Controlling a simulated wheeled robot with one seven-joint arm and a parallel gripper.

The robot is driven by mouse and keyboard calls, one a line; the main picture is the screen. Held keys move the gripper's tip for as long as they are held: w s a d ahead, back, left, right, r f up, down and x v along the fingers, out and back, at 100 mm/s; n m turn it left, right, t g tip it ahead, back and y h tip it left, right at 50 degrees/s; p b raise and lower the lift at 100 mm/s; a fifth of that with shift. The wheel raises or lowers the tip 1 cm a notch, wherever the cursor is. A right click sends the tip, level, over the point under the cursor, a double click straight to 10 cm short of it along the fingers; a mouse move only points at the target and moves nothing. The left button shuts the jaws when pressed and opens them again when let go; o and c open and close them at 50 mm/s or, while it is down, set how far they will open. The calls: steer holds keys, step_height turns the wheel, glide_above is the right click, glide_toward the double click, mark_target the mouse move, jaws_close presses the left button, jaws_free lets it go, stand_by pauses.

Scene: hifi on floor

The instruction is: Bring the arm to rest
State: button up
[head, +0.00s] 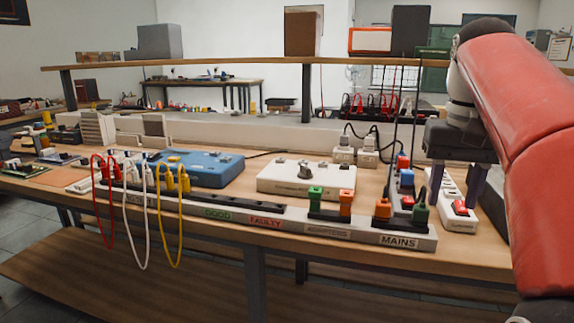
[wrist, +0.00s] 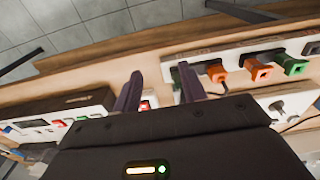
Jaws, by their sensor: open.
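My arm comes in from the right in the head view, with its red link in front of the bench's right end. My gripper (head: 456,188) points down over the right end of the workbench, beside a white power strip (head: 459,212) with a red switch. Its two dark fingers are apart with nothing held between them. In the wrist view my gripper (wrist: 158,92) also shows spread fingers, with a red switch partly visible beside the left finger. Whether the fingertips touch the strip cannot be told.
A white labelled rail (head: 340,232) runs along the bench's front edge, with orange and green plugs near the fingers. A blue box (head: 205,168) and a white box (head: 300,178) stand behind it. Red, white and yellow cables (head: 143,225) hang over the front. A shelf (head: 230,62) spans above.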

steer(key=s+a+f+n+t, duration=0.1)
steer(key=s+a+f, duration=0.2)
steer(key=f, duration=0.5)
steer(key=s+a+f+n+t, duration=0.1)
steer(key=s+a+f+t, duration=0.1)
steer(key=s+a+f, duration=0.2)
steer(key=s+a+f+n+t, duration=0.1)
steer(key=s+a+f+t, duration=0.1)
steer(key=s+f, duration=0.4)
step_height(320, 180, down, 6)
steer(key=shift+a+r, duration=0.2)
steer(key=shift+a, duration=0.45)
